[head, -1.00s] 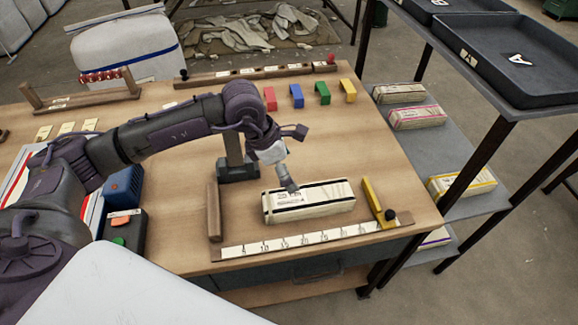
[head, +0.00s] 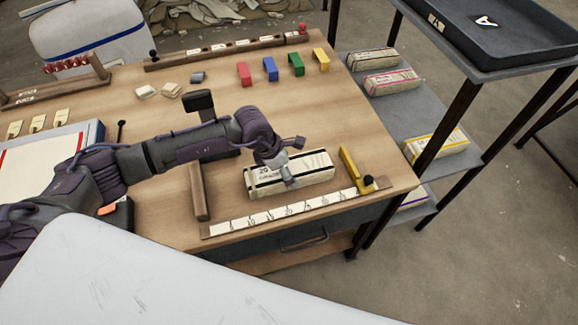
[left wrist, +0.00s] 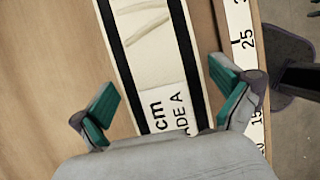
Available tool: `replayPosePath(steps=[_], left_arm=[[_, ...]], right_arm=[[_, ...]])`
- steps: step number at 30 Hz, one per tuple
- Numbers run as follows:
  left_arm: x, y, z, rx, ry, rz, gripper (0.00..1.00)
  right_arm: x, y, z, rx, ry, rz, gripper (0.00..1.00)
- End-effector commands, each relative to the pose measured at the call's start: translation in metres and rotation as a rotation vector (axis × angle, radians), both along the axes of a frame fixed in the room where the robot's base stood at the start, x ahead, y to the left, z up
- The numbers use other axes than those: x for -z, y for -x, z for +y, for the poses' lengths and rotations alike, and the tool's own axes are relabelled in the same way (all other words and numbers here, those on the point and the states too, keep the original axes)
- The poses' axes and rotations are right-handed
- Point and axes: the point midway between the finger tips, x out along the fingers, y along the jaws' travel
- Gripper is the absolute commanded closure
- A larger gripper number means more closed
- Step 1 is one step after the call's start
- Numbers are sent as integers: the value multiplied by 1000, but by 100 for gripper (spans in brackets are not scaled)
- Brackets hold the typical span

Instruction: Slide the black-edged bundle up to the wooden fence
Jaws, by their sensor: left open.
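The cream bundle with black edge bands (head: 314,173) lies flat on the bench behind the ruler strip. It also shows in the left wrist view (left wrist: 150,45), with printed text near my gripper. The wooden fence (head: 198,192) is a short upright bar at the ruler's left end, with a gap of bare wood between it and the bundle. My left gripper (head: 287,178) is over the bundle. In the left wrist view its green-padded fingers (left wrist: 168,108) are open, one on each side of the bundle. My right gripper is not in view.
The white ruler (head: 290,212) runs along the front edge. A yellow stop (head: 350,170) with a black knob (head: 367,181) stands right of the bundle. Colored blocks (head: 270,70) stand behind. A dark post (head: 199,103) rises behind my arm. A shelf rack (head: 420,125) stands at right.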

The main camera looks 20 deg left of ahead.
Motion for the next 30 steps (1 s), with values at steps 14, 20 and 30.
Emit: replayPosePath(steps=[14,20,30], left_arm=[[5,-1,-2,0,0,0,13],[5,-1,-2,0,0,0,47],[6,-3,2,0,-1,-1,63]], right_arm=[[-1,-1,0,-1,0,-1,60],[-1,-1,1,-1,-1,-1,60],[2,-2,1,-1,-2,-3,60]])
